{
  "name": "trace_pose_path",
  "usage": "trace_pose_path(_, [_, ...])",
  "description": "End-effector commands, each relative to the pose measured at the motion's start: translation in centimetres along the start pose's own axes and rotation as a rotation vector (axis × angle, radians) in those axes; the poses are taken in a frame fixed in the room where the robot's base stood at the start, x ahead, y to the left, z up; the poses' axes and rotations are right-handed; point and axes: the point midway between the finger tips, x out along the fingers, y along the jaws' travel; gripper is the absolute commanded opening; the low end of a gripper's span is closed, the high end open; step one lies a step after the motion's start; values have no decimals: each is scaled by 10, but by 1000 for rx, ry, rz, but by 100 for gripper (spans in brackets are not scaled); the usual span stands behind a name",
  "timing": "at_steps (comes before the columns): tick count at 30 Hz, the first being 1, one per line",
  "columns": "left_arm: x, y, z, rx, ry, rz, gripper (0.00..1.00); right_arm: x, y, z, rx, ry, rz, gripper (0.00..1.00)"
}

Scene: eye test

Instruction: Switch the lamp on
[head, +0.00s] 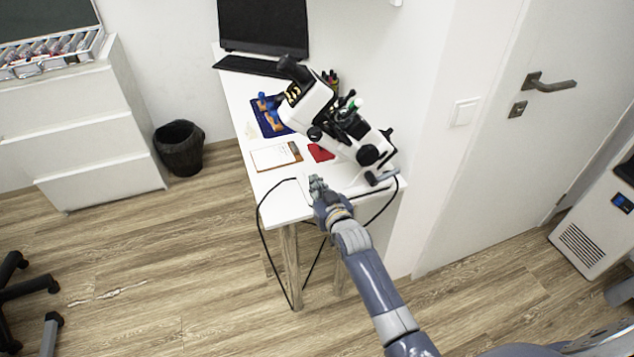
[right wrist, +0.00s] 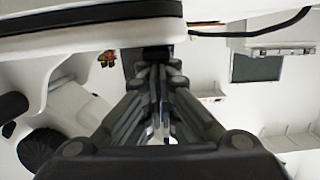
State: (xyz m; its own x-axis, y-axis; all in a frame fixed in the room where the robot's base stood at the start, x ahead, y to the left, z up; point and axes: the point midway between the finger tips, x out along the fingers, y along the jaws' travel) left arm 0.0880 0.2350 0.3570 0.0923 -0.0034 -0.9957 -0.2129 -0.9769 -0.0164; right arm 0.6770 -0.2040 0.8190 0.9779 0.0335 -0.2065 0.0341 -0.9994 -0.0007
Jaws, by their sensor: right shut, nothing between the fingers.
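No separate lamp can be made out. A white and black microscope (head: 318,104) stands on the white desk (head: 285,205), tilted in the head view. My right gripper (head: 316,183) is shut and empty at the desk's front part, to the lower left of the microscope's base. In the right wrist view its closed fingers (right wrist: 157,72) point toward a small black block (right wrist: 157,52) under a white body with a black band (right wrist: 90,20). I cannot tell whether they touch it. No lamp switch can be made out for certain. My left gripper is not in view.
A clipboard (head: 270,157), a red cloth-like piece (head: 320,152) and a blue mat (head: 268,122) lie on the desk. A black cable (head: 262,235) hangs off its front. A wall switch (head: 464,111) is beside the door (head: 500,160). A black bin (head: 179,148) stands left.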

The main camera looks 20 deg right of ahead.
Motion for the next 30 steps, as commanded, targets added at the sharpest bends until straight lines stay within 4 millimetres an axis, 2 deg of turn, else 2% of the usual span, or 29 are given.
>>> trace_pose_path(5, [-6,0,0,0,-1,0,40,0,1,-9,-1,3,0,0])
trace_pose_path(13, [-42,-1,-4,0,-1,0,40,2,5,-52,-1,2,1,0])
trace_pose_path(15, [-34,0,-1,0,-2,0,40,-10,5,-43,0,-1,0,0])
trace_pose_path(24, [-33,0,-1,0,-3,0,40,-59,5,-52,0,0,0,0])
trace_pose_path(30, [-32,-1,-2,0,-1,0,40,-84,4,-58,0,1,0,0])
